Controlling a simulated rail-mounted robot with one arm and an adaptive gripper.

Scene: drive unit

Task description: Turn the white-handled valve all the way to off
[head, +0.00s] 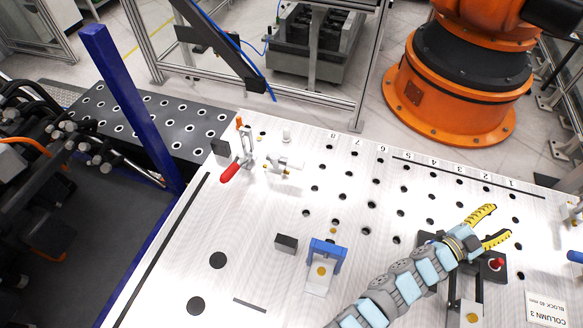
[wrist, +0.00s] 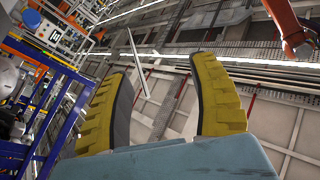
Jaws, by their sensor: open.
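The valve with a white handle (head: 291,163) stands at the far left part of the perforated metal table (head: 262,215). Small brass-coloured parts show at its ends; its exact handle angle is hard to tell at this size. My gripper (head: 498,226) is at the right side of the table, well away from the valve, with its two yellow fingers spread and nothing between them. In the wrist view the open fingers (wrist: 163,75) point toward the ceiling and far structures; the valve is not seen there.
A red-handled clamp (head: 230,171) stands just left of the valve, with a dark block (head: 221,147) by it. A blue bracket (head: 328,252) and another dark block (head: 286,243) sit mid-table. A red button (head: 496,264) is below my gripper. An orange robot (head: 455,85) stands behind.

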